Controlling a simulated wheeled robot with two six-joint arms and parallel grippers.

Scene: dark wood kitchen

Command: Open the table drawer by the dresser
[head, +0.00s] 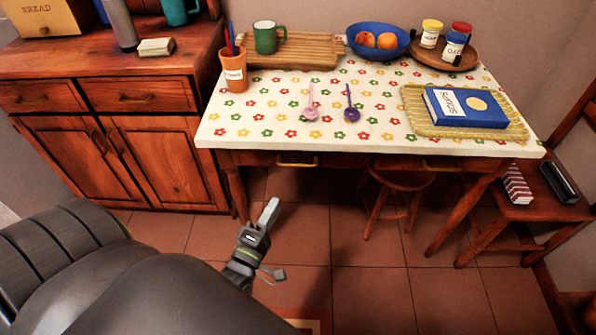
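The table drawer by the dresser (255,158) is at the left end of the table's front, under the patterned cloth, and looks closed. Its brass handle (297,164) shows just below the table edge. The wooden dresser (160,155) stands to the left of the table. My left gripper (269,213) is below and a little left of the handle, apart from it, over the tiled floor. Its fingers point up toward the table, and their spacing is unclear from this angle. My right gripper is not in view.
The table (390,135) carries a blue book (466,107), a blue fruit bowl (380,42) and an orange cup (235,73). A stool (400,178) stands under the table's right half. A wooden chair (535,210) is at right. Floor before the table is clear.

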